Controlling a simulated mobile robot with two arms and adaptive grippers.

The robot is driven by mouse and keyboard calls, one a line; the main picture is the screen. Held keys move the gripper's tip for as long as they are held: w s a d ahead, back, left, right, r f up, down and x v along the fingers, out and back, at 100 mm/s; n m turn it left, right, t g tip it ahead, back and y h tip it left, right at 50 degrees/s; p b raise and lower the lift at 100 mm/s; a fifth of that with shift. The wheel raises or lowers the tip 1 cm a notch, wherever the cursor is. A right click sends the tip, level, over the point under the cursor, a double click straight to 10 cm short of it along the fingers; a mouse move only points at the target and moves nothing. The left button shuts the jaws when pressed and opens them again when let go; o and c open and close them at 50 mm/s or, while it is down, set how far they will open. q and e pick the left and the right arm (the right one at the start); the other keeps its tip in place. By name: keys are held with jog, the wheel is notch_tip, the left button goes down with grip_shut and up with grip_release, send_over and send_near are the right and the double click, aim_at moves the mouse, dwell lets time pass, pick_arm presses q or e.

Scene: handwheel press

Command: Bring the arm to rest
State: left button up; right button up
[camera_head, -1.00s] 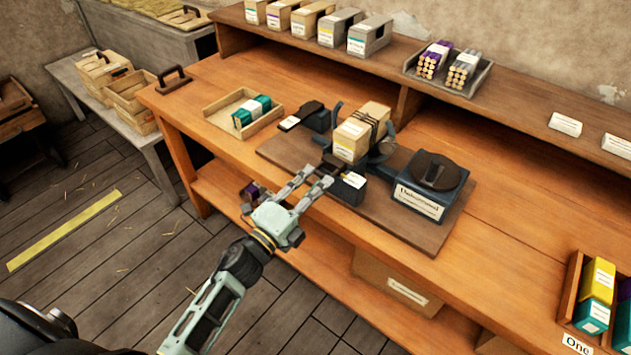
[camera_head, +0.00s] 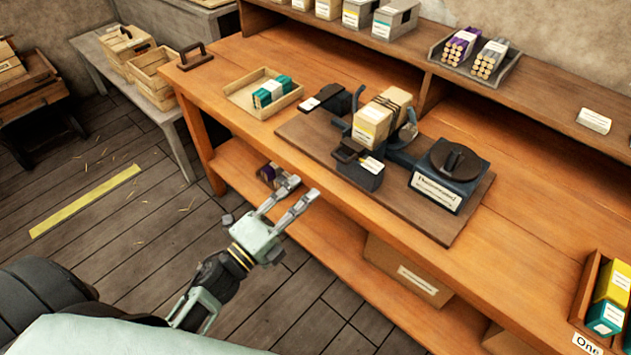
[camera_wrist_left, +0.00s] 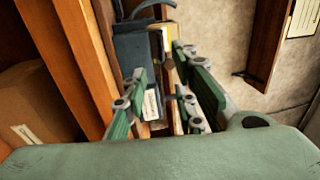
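My left gripper (camera_head: 296,197) is open and empty. It is in front of the workbench (camera_head: 215,85), apart from the press, with its fingers pointing toward the bench edge. In the left wrist view the open fingers (camera_wrist_left: 165,100) show spread, with the press beyond them. The handwheel press (camera_head: 360,168) stands on a dark board on the bench. A strapped tan block (camera_head: 383,115) sits in the press. A dark round knob on a labelled box (camera_head: 449,175) is at its right. My right gripper is not in view.
A wooden tray (camera_head: 238,98) with a teal-and-white bundle lies left of the press. A bin with coloured packs (camera_head: 583,300) is at the right. The floor at left is mostly clear.

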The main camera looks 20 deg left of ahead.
pick_arm(q)
jog(key=shift+v, duration=0.8)
jog(key=s+a+f+n+g+y, duration=0.1)
jog(key=s+f+n+g+y, duration=0.2)
jog(key=f, duration=0.8)
jog(key=s+a+f+n+g+y, duration=0.1)
jog(key=s+f+n+g, duration=0.3)
jog(key=f, duration=0.8)
jog(key=s+a+f+n+g+y, duration=0.15)
jog(key=f+n, duration=0.35)
jog(key=f, duration=0.6)
jog(key=s+f+n+g, duration=0.2)
jog(key=s+f, duration=0.4)
jog(key=s, duration=0.3)
jog(key=s+d+f+n+g+y, duration=0.1)
jog(key=s+f+n+g, duration=0.2)
jog(key=s+f, duration=0.3)
jog(key=s+d+f+n+g, duration=0.1)
jog(key=s+f+g, duration=0.3)
jog(key=s, duration=0.9)
notch_tip(320, 180, down, 3)
jog(key=shift+s+r+n, duration=0.25)
jog(key=shift+s+n, duration=0.15)
jog(key=shift+n, duration=0.4)
